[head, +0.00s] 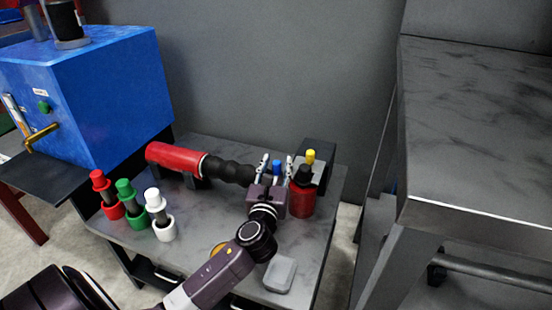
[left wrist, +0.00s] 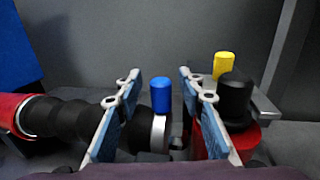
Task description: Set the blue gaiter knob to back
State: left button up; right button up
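The blue gaiter knob (head: 277,168) stands upright at the right end of a black ribbed gaiter (head: 232,172). In the left wrist view the blue knob (left wrist: 161,94) sits above a silver collar (left wrist: 159,132). My left gripper (head: 277,161) is open, with one finger on each side of the knob. In the left wrist view gaps show between the knob and both fingers of the gripper (left wrist: 158,79), so it holds nothing. The knob's lower part is partly hidden by my gripper in the head view. My right gripper is not in view.
A red bottle with a black cap (head: 302,198) stands close by the right finger, with a yellow knob (head: 310,156) behind it. A red cylinder (head: 175,157) lies left of the gaiter. Red, green and white capped posts (head: 157,216) stand front left. A blue box (head: 110,100) is behind them.

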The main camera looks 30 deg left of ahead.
pick_arm(q)
jog(key=shift+r, duration=0.15)
jog(key=shift+c, duration=0.4)
grip_shut()
